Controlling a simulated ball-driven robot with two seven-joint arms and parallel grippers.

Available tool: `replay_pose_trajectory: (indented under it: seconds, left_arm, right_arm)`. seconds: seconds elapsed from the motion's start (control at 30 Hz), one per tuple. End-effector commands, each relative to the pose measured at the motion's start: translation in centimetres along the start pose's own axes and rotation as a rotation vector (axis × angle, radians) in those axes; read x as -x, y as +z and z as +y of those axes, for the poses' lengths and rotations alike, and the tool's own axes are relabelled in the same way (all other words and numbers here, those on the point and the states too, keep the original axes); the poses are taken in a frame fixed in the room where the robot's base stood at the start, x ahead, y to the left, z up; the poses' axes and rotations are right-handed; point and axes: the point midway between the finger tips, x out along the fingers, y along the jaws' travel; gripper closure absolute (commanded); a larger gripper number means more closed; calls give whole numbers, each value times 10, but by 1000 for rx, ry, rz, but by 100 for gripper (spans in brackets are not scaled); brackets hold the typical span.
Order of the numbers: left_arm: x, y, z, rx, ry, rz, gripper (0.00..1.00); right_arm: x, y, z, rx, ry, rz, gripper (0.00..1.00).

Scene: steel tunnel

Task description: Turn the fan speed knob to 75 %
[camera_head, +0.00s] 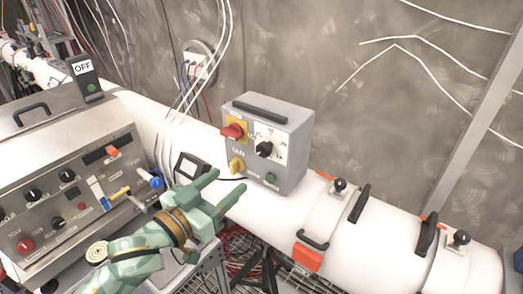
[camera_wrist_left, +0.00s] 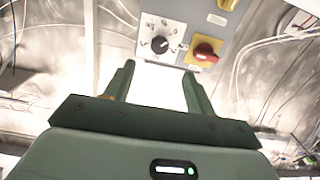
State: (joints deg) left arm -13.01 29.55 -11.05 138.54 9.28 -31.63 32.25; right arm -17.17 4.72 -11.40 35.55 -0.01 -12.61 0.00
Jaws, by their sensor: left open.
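A grey control box (camera_head: 288,118) stands on the white pipe. On its front is a black knob (camera_head: 264,149) on a white dial plate with markings too small to read. The knob also shows in the left wrist view (camera_wrist_left: 159,45), upside down, just beyond the fingertips. I take it for the fan speed knob, but cannot read a label. My left gripper (camera_head: 228,181) is open and empty, in front of and below the box, its fingers apart from the knob. In the left wrist view the open fingers (camera_wrist_left: 160,72) point towards the dial. My right gripper is out of view.
The box also carries a red switch (camera_head: 232,131) on a yellow plate, a yellow knob (camera_head: 237,165) and a green button (camera_head: 270,177). A steel console (camera_head: 60,180) stands at left. The white pipe (camera_head: 375,235) with black handles runs right. Thin cables hang behind the box.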

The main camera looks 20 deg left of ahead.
Motion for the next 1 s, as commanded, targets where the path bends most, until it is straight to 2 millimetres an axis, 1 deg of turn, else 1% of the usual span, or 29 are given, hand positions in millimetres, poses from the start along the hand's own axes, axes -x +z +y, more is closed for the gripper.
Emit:
replay_pose_trajectory:
  seconds: [0.03, 0.1, 0.3, 0.4, 0.5, 0.6, 0.7, 0.97, 1.0]
  left_arm:
    - [-13, -2, -1, 0, -1, 3, 45]
    - [-32, -3, 0, -1, -1, 3, 45]
    - [-83, -2, 0, -2, -1, 2, 45]
    - [-103, 0, 0, -2, -1, 0, 45]
    - [-118, 0, -1, -1, -2, -1, 45]
    - [-128, 0, 0, -1, -1, -1, 45]
    - [-132, 1, 0, -2, 0, -1, 45]
    - [-133, 1, 0, -2, -1, -1, 45]
    - [-132, 1, 0, -2, -1, -1, 56]
  right_arm:
    - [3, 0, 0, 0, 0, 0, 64]
    - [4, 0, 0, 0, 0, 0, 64]
    - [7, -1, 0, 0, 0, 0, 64]
    - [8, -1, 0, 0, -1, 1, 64]
    - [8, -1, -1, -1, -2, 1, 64]
    - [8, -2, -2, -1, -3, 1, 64]
    - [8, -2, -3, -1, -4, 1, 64]
    - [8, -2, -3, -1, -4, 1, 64]
    - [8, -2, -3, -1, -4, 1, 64]
